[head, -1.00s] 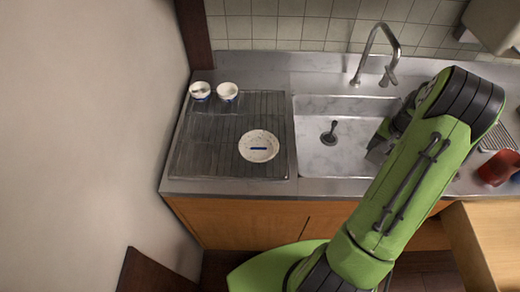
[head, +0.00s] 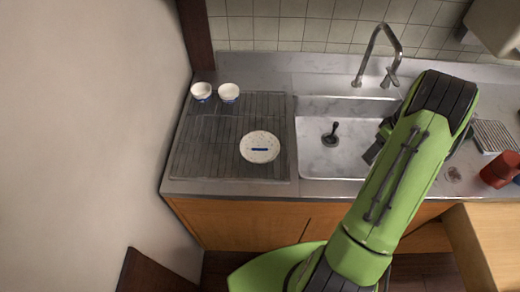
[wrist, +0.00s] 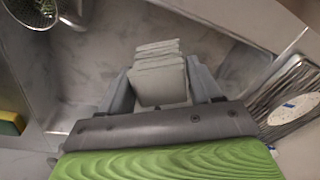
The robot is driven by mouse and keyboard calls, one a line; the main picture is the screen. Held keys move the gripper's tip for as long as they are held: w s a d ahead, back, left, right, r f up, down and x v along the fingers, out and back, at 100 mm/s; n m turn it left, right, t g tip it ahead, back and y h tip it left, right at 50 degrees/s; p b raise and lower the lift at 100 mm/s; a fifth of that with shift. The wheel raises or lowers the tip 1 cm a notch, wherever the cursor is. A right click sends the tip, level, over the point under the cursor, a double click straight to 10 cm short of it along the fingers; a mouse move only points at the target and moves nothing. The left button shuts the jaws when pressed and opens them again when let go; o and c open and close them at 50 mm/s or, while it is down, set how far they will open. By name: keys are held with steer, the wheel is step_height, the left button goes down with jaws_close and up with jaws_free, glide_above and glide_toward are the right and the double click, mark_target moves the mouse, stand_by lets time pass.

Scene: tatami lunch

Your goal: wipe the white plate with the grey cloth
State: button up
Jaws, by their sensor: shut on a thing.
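The white plate (head: 260,137) lies on the ribbed drainboard left of the sink, with dark specks and a blue mark on it. It also shows at the right edge of the wrist view (wrist: 300,100). The grey cloth (wrist: 160,72) is a folded, layered pad between the fingers of my gripper (wrist: 163,86), which is shut on it. My gripper is over the sink, to the right of the plate and apart from it. In the head view my arm hides most of the gripper, and the cloth cannot be made out there.
Two small bowls (head: 229,92) stand at the drainboard's back left. The sink (head: 325,163) has a tall faucet (head: 361,62) behind it. A red container (head: 497,172) and a rack (head: 492,136) are at the right. A yellow-green sponge (wrist: 11,123) shows at the wrist view's left edge.

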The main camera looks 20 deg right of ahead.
steer(key=m, duration=0.7)
steer(key=shift+a+h, duration=0.25)
steer(key=shift+h, duration=0.05)
steer(key=m, duration=0.3)
steer(key=m+h, duration=0.1)
steer(key=m, duration=0.2)
steer(key=shift+w+a+m+t+b, duration=0.1)
steer(key=shift+a+m+t+b, duration=0.05)
steer(key=shift+m+t+b, duration=0.2)
steer(key=n+y, duration=0.1)
steer(key=n, duration=0.9)
steer(key=shift+w+f+n, duration=0.1)
steer(key=shift+n, duration=0.25)
steer(key=n, duration=0.3)
steer(key=shift+y, duration=0.3)
